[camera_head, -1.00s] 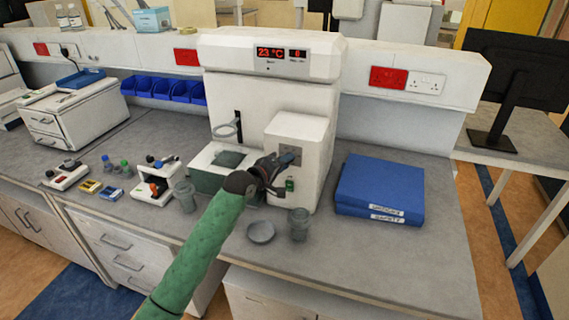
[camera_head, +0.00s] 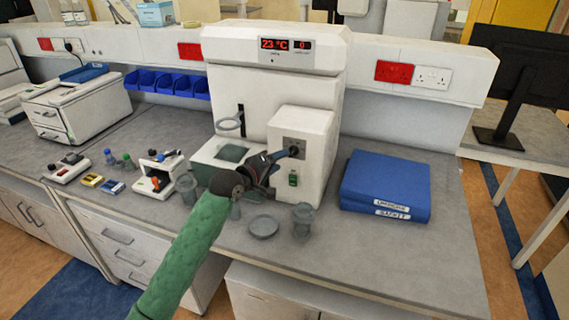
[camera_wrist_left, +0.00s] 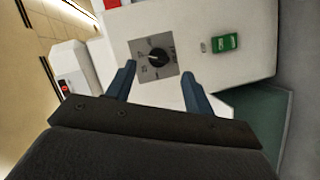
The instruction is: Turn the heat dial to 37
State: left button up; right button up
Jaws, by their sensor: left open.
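The heat dial (camera_wrist_left: 158,57) is a black knob on a grey square plate on the front of the white machine (camera_head: 300,130). In the head view its plate (camera_head: 294,143) is partly hidden by my gripper. The red display (camera_head: 274,44) on top of the machine reads 23 °C. My left gripper (camera_head: 284,157) is in front of the dial. In the left wrist view its two blue fingers (camera_wrist_left: 158,83) are spread apart, with the dial visible beyond and between them; they look clear of the knob. My right gripper is not seen.
A green switch (camera_head: 293,180) sits below the dial. A glass dish (camera_head: 263,227) and a jar (camera_head: 302,220) stand on the bench in front. Blue binders (camera_head: 385,183) lie to the right. A small rack (camera_head: 158,178) stands left.

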pick_arm(q)
jog(key=shift+b+v, duration=0.35)
jog(key=shift+v, duration=0.9)
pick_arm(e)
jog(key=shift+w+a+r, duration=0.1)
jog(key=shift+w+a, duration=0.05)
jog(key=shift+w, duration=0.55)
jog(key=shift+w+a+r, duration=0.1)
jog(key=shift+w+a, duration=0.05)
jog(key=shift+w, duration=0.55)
pick_arm(q)
jog(key=shift+d, duration=0.1)
